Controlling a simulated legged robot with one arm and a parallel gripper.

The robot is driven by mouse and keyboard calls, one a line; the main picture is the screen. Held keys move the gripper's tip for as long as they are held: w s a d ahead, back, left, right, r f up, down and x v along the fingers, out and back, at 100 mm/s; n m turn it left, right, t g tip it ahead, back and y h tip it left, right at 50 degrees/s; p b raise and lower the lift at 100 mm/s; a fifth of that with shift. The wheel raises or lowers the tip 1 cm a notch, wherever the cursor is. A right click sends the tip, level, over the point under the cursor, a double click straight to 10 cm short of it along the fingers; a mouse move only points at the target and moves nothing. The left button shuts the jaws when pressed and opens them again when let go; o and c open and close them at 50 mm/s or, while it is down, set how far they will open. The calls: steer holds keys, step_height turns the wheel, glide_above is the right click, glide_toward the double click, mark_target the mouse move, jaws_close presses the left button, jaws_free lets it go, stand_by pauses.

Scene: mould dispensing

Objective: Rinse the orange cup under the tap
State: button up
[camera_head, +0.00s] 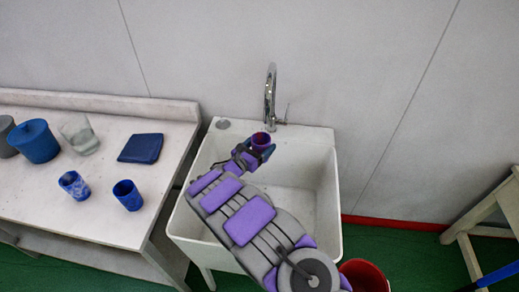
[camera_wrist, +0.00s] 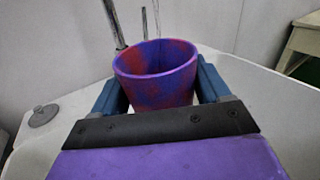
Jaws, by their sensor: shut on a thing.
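The cup in my gripper (camera_head: 254,151) is mottled red, purple and blue, not plainly orange. The cup (camera_wrist: 155,75) stands about upright with its open rim up, between the two blue fingers of my gripper (camera_wrist: 163,88), which are shut on it. In the head view the cup (camera_head: 261,139) is over the back part of the white sink (camera_head: 316,200), just below and in front of the chrome tap (camera_head: 270,97). In the wrist view the tap (camera_wrist: 113,22) rises behind the cup. A thin clear streak shows above the rim; I cannot tell surely that it is water.
A white table (camera_head: 98,215) on the left holds two blue mottled cups (camera_head: 73,185) (camera_head: 128,195), a blue pot (camera_head: 35,141), a clear glass (camera_head: 79,135) and a dark blue flat item (camera_head: 141,148). A red bucket (camera_head: 363,275) stands by the sink's front right.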

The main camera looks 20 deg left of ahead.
steer(key=shift+w+d, duration=0.2)
steer(key=shift+d, duration=0.2)
steer(key=shift+a, duration=0.15)
steer(key=shift+s+a+p, duration=0.25)
steer(key=shift+a+p, duration=0.1)
steer(key=shift+a, duration=0.05)
steer(key=shift+w+d, duration=0.1)
steer(key=shift+d, duration=0.05)
steer(key=shift+w+d, duration=0.15)
steer(key=shift+d, duration=0.25)
stand_by(0.3)
steer(key=shift+s+d+p, duration=0.2)
steer(key=shift+s+d, duration=0.4)
steer(key=shift+s, duration=0.6)
steer(key=shift+s+d+p, duration=0.2)
steer(key=shift+s+d, duration=0.4)
steer(key=shift+s, duration=0.6)
steer(key=shift+s+d+p, duration=0.2)
steer(key=shift+s+d, duration=0.4)
steer(key=shift+s, duration=0.6)
